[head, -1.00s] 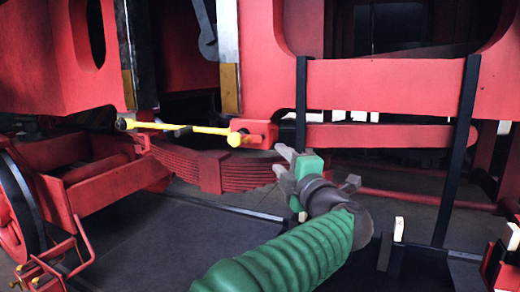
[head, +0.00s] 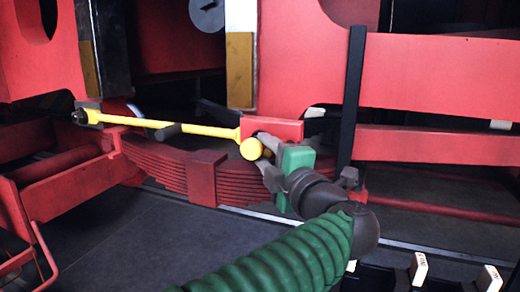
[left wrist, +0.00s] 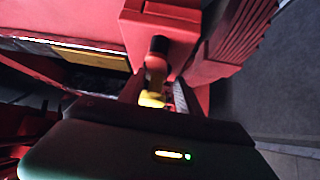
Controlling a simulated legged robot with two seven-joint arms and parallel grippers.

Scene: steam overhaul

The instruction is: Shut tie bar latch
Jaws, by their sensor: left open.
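The yellow tie bar latch (head: 205,130) lies nearly level across the red frame in the head view. Its left end sits at a dark pivot (head: 80,116), and its right end has a round yellow knob (head: 250,148) in front of a red block (head: 275,128). My left gripper (head: 262,157), green and grey, is open at the knob's right side. In the left wrist view a bit of the yellow latch (left wrist: 152,98) shows between the open fingers, with the red block above. Contact with the knob cannot be told. My right gripper does not show.
A red leaf spring (head: 165,165) hangs just below the latch. A black upright bar (head: 352,95) stands right of my gripper before the red frame (head: 440,85). A red bracket with rods is at the lower left. Dark floor (head: 130,235) lies open below.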

